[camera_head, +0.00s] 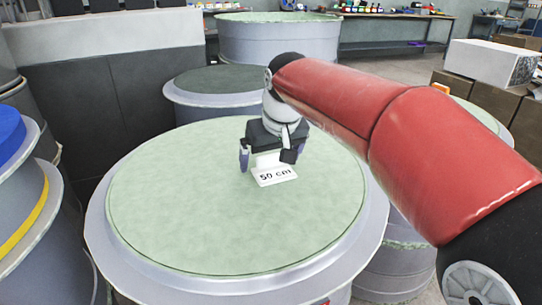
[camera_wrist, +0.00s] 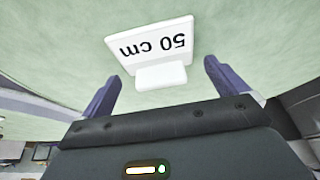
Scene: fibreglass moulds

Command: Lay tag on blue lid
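The white tag (camera_head: 275,175), marked "50 cm", appears to rest on the pale green top of the large round mould (camera_head: 180,215) in the middle of the head view. In the wrist view the tag (camera_wrist: 150,42) has a small white block (camera_wrist: 162,75) on its near side. My gripper (camera_head: 267,157) is just above the green top, with its two purple fingers apart on either side of the block. Gaps show between block and fingers in the wrist view. The blue lid (camera_head: 8,138) is at the left edge of the head view, partly cut off.
A yellow-banded grey mould (camera_head: 25,235) stands under the blue lid. A dark-topped mould (camera_head: 225,80) and a large green-topped one (camera_head: 280,38) stand behind. A white box (camera_head: 490,62) sits on brown cartons at right. A dark low wall (camera_head: 110,105) is at back left.

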